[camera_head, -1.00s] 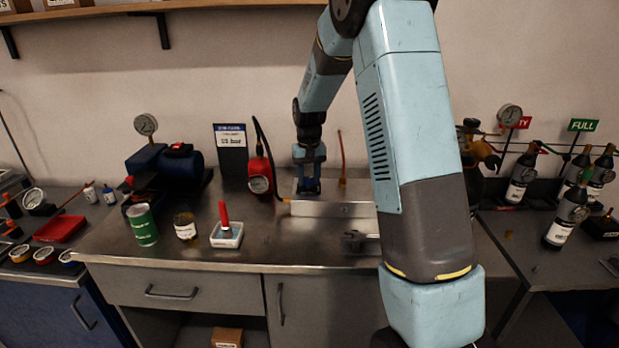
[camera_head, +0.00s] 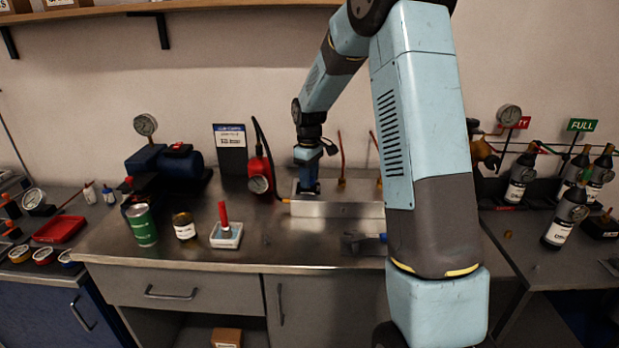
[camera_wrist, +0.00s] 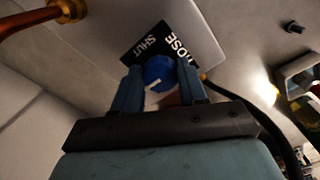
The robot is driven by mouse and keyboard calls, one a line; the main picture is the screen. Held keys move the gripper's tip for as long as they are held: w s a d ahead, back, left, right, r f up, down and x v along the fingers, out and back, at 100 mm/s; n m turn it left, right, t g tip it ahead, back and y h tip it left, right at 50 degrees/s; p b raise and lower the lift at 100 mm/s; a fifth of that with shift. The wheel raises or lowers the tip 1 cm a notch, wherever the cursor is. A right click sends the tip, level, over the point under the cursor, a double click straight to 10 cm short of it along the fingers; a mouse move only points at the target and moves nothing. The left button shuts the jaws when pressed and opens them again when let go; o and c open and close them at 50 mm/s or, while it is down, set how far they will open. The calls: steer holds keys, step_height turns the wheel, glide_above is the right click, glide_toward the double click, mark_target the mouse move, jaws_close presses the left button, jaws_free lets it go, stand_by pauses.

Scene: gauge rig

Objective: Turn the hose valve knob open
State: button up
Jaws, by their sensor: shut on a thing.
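The blue hose valve knob (camera_wrist: 159,73) shows in the wrist view with a white pointer mark on it. It sits between the two blue fingers of my gripper (camera_wrist: 161,86), which is shut on it. A black label plate (camera_wrist: 152,47) beside the knob bears the white words "HOSE" and "SHUT". In the head view my gripper (camera_head: 307,184) points down at the left end of the metal manifold block (camera_head: 330,207). The knob is hidden there by my fingers.
Copper pipes (camera_head: 341,160) rise from the block on the right. A green can (camera_head: 141,225), a jar (camera_head: 184,227) and a small white tray (camera_head: 226,241) stand at the front left.

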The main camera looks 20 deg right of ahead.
steer(key=shift+n, duration=0.4)
steer(key=o, duration=1.1)
steer(key=shift+c, duration=0.2)
step_height(320, 180, up, 14)
steer(key=shift+f, duration=0.15)
